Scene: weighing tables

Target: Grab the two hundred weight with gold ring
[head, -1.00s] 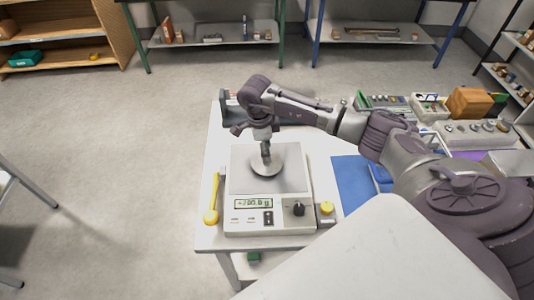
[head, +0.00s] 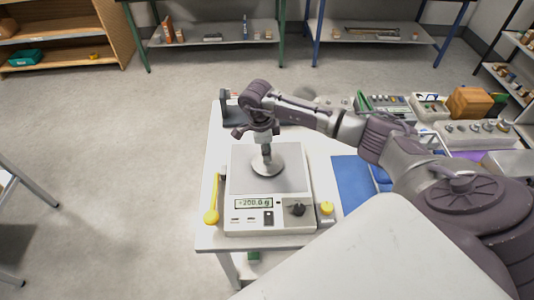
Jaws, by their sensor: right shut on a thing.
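My right gripper (head: 265,146) reaches down over the weighing scale (head: 268,187) and is shut on a small grey metal weight (head: 267,157). The scale's display (head: 254,203) appears to read 200.0 g. My left gripper is not in view.
A yellow-ended tool (head: 212,215) lies left of the scale, and a yellow knob-like item (head: 327,209) stands to its right. A blue mat (head: 352,185) lies farther right. Trays of weights and an orange-brown box (head: 473,102) stand behind my right arm.

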